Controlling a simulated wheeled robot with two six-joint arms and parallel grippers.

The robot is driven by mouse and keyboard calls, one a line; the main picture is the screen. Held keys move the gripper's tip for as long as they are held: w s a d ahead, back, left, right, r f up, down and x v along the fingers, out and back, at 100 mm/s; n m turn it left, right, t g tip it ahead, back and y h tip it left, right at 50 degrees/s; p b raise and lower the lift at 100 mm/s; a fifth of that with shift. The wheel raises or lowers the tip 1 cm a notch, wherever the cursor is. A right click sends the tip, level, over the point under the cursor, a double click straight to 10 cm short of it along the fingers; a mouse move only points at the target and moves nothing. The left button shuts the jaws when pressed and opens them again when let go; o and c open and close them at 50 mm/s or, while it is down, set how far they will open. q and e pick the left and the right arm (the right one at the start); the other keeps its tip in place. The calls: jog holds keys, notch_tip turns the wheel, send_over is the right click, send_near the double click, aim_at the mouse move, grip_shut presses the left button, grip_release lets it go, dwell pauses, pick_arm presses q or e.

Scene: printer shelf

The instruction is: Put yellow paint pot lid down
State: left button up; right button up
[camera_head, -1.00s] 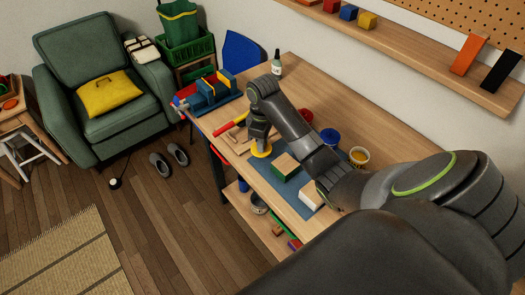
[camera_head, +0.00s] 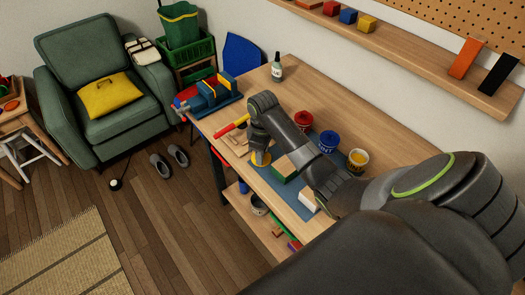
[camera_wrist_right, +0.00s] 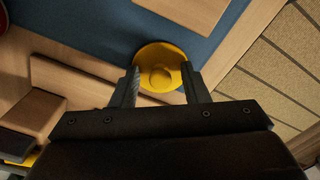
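The round yellow paint pot lid (camera_head: 261,159) is at my right gripper (camera_head: 259,149), low over the front edge of the workbench by the blue mat. In the right wrist view the lid (camera_wrist_right: 160,61) sits between the fingertips of the right gripper (camera_wrist_right: 162,80), with a finger at each side of its rim. I cannot tell whether the lid touches the surface below. The yellow paint pot (camera_head: 358,160) stands open to the right, beyond my forearm. My left gripper is out of view.
A blue pot (camera_head: 329,140) and a red pot (camera_head: 303,119) stand behind my forearm. A green-topped block (camera_head: 284,168) and a white block (camera_head: 308,202) sit on the blue mat (camera_head: 270,177). A vise (camera_head: 212,92) and bottle (camera_head: 277,69) are farther back.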

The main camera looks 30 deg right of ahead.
jog(key=shift+r, duration=0.1)
notch_tip(320, 180, up, 6)
jog(key=shift+f, duration=0.1)
notch_tip(320, 180, up, 6)
jog(key=p, duration=0.5)
dwell(0.6)
